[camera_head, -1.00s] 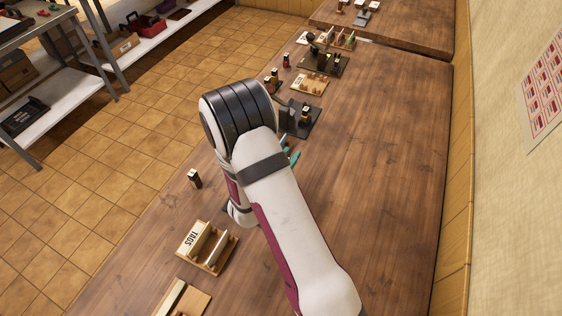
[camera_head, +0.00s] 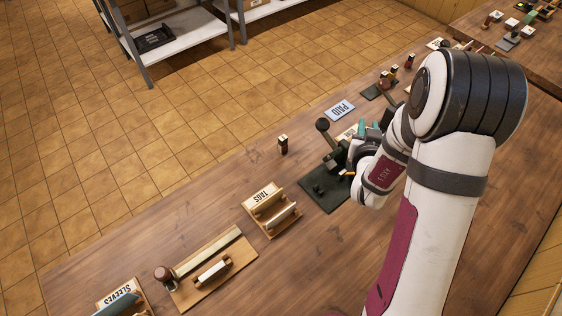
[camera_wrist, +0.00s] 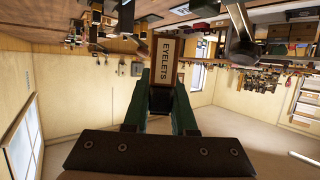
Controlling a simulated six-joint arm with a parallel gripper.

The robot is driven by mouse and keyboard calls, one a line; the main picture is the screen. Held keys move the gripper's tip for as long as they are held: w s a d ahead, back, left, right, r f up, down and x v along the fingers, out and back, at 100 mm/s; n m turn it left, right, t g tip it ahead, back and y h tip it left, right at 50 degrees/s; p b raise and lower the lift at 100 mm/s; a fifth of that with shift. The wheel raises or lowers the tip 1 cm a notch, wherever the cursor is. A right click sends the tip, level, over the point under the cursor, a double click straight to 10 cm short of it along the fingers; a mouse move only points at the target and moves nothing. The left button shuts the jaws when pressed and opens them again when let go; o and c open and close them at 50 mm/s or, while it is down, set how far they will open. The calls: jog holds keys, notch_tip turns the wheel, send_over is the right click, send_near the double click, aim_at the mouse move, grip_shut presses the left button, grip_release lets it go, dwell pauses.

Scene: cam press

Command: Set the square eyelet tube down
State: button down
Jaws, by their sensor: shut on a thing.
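My arm hides much of that area, and I cannot make out the held tube there. I cannot tell whether the tube touches the table (camera_head: 225,190).
A small dark tube (camera_head: 283,145) stands alone left of the press. A PAID plate (camera_head: 340,111) lies behind it. A TAGS holder (camera_head: 270,209), a wooden board (camera_head: 213,268) and a SLEEVES holder (camera_head: 122,299) are nearer. Bare wood lies between them.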

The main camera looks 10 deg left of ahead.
jog(key=a+n+y, duration=0.1)
jog(key=a+y, duration=0.1)
jog(key=w+a+n+y, duration=0.1)
jog(key=a+n, duration=0.1)
jog(key=a, duration=0.1)
jog(key=a+n+y, duration=0.1)
jog(key=a+y, duration=0.1)
jog(key=a, duration=0.1)
jog(key=shift+w+r+n+y, duration=0.1)
jog(key=shift+w+n+y, duration=0.2)
jog(key=a+f+n+g+y, duration=0.1)
jog(key=a+f+n+y, duration=0.1)
jog(key=a, duration=0.4)
jog(key=s+a+f+n+g+y, duration=0.1)
jog(key=a+f+n+y, duration=0.1)
jog(key=a, duration=0.5)
jog(key=s+a+f+n+g+y, duration=0.1)
jog(key=a+f+n+g+y, duration=0.1)
jog(key=a+f, duration=0.2)
jog(key=shift+a, duration=1.3)
notch_tip(320, 180, down, 4)
jog(key=shift+a+f, duration=0.1)
jog(key=shift+a, duration=0.05)
jog(key=shift+w, duration=0.1)
jog(key=shift+f, duration=0.15)
jog(key=c, duration=0.7)
grip_release()
jog(key=shift+c, duration=0.2)
